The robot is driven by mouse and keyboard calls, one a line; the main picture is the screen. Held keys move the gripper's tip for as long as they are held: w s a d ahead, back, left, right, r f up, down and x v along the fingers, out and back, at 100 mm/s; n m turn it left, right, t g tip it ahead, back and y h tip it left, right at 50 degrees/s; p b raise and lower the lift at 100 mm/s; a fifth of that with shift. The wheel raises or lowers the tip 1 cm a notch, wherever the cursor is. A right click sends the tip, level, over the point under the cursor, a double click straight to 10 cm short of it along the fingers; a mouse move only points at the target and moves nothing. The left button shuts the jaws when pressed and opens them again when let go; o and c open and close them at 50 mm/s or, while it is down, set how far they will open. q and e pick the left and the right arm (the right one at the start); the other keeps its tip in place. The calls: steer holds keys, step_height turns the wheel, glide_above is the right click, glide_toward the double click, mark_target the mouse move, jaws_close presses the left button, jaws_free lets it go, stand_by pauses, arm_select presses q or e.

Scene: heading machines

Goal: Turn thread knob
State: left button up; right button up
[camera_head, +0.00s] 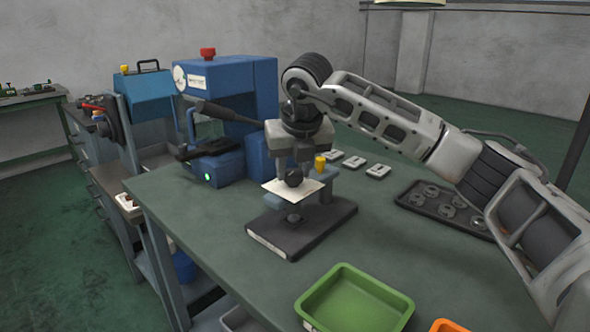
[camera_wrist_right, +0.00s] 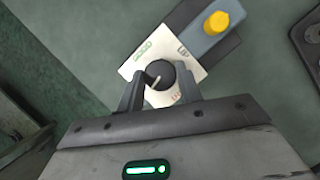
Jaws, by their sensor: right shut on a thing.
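The black thread knob (camera_head: 294,178) sits on a pale square plate (camera_head: 303,192) of a small blue-grey device with a dark base (camera_head: 310,232) on the green table. In the right wrist view the round knob (camera_wrist_right: 163,78) carries a light pointer line, and the plate (camera_wrist_right: 143,59) has green and red markings. My right gripper (camera_head: 293,178) comes down from above and its fingers are shut on the knob, one finger on each side; the fingers also show in the right wrist view (camera_wrist_right: 162,88). My left gripper is not in view.
A yellow knob (camera_head: 320,163) stands on the device just behind the plate. A blue machine (camera_head: 228,110) with a dark lever is behind left. A green bin (camera_head: 355,302), an orange bin (camera_head: 448,326) and a dark tray of round parts (camera_head: 440,203) lie right and front.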

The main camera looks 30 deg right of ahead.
steer(key=shift+w+a+m+g+h, duration=0.15)
steer(key=shift+m+h, duration=0.25)
steer(key=shift+m, duration=0.75)
steer(key=shift+s+d+m+g+h, duration=0.15)
steer(key=shift+m+h, duration=0.25)
steer(key=shift+m, duration=0.75)
steer(key=shift+w+a, duration=0.1)
steer(key=o, duration=1)
steer(key=p+v, duration=0.1)
steer(key=v, duration=1.5)
steer(key=shift+w, duration=0.1)
steer(key=shift+r, duration=0.15)
